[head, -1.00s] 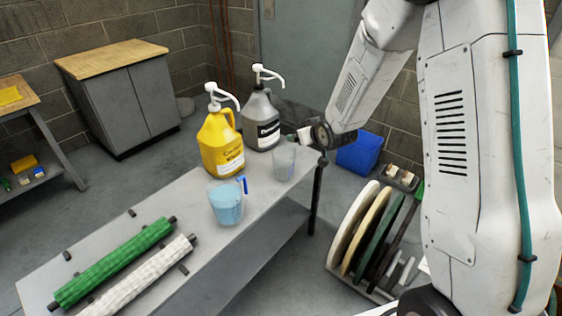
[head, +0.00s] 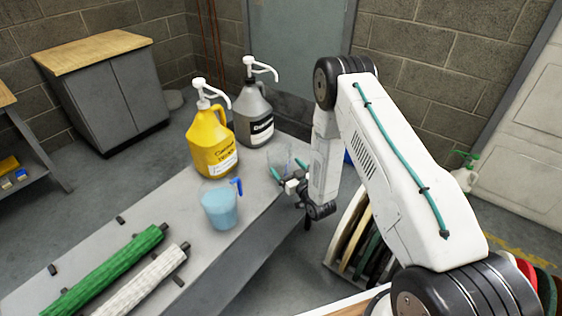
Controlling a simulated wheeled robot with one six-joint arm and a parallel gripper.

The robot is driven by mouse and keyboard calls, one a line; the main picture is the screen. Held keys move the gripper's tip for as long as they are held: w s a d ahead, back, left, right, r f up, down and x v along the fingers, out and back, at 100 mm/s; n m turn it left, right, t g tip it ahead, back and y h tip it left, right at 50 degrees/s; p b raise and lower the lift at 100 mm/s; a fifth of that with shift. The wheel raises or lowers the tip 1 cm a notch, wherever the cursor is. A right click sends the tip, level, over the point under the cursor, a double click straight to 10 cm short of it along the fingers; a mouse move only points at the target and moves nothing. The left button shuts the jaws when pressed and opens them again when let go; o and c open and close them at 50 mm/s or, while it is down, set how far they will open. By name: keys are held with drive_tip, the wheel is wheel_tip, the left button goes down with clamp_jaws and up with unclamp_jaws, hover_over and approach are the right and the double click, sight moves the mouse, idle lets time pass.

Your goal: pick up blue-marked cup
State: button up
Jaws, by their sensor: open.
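A clear cup (head: 283,156) stands near the table's far right edge, in front of the grey jug. It is faint and partly hidden by my gripper; I cannot make out a blue mark on it. My gripper (head: 288,168) is open, low over the table, with its teal fingertips spread at the clear cup. I cannot tell whether they touch it. A light blue measuring cup (head: 221,208) with a darker blue handle stands upright on the table, left of and nearer than my gripper, apart from it.
A yellow pump jug (head: 212,145) and a grey pump jug (head: 253,118) stand behind the cups. A green roll (head: 105,272) and a white roll (head: 140,285) lie on the grey table (head: 180,215) at front left. Round pads (head: 360,230) stand in a rack right of the table.

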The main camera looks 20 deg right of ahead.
sight(273, 147)
drive_tip(key=x, duration=0.6)
drive_tip(key=shift+s+a, duration=0.1)
drive_tip(key=shift+a, duration=0.25)
drive_tip(key=c, duration=0.7)
drive_tip(key=shift+c, duration=0.2)
drive_tip(key=shift+d, duration=0.1)
drive_tip(key=shift+r, duration=0.6)
wheel_tip(273, 147, up, 2)
drive_tip(key=shift+r, duration=0.2)
drive_tip(key=s+a+r, duration=0.1)
drive_tip(key=s+a, duration=0.1)
drive_tip(key=s, duration=1.3)
drive_tip(key=s+d+r+m+h, duration=0.2)
drive_tip(key=d+r+h, duration=0.2)
drive_tip(key=d+r, duration=0.1)
drive_tip(key=shift+s+r+m+t, duration=0.25)
drive_tip(key=shift+r+m+t, duration=0.05)
drive_tip(key=shift+m, duration=0.1)
